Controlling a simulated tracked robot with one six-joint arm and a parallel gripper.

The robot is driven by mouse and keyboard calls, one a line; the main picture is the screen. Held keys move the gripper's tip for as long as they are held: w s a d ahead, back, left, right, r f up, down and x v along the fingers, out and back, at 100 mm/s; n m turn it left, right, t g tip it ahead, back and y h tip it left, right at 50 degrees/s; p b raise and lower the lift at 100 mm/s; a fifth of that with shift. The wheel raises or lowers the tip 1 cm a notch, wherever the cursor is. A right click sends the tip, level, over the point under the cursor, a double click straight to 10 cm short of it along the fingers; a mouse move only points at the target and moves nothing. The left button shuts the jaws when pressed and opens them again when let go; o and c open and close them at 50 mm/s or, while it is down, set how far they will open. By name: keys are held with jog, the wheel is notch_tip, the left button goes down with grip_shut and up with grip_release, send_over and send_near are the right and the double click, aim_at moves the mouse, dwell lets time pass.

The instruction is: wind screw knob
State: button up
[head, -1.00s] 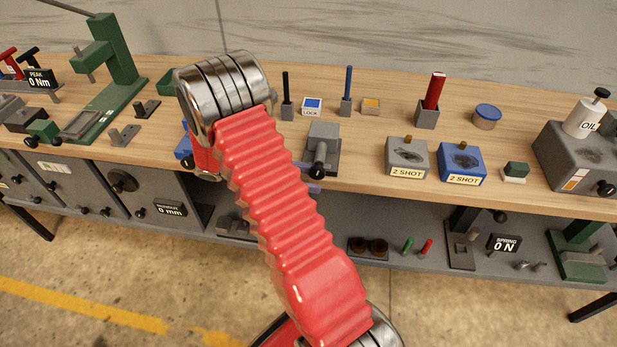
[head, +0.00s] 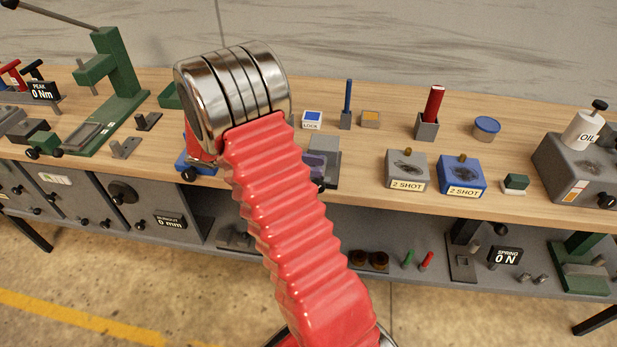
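Several black knobs are in the head view, and I cannot tell which is the screw knob. One black knob (head: 320,186) is at the front of a grey block fixture (head: 324,152), partly hidden by my arm. Another black knob (head: 188,174) is on a blue fixture (head: 186,161) at the bench's front edge, left of my arm. A third black knob (head: 606,200) is on the grey box at the far right. My red ribbed arm rises through the middle to a metal joint over the bench. My gripper is hidden behind the arm.
A green press (head: 118,75) stands at the left. Two "2 SHOT" blocks, one grey (head: 407,168) and one blue (head: 462,173), an oil bottle (head: 584,128) and a red rod in a holder (head: 432,108) are on the right. The lower shelf holds small fixtures.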

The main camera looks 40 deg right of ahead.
jog(key=shift+r, duration=0.5)
jog(key=shift+d, duration=0.1)
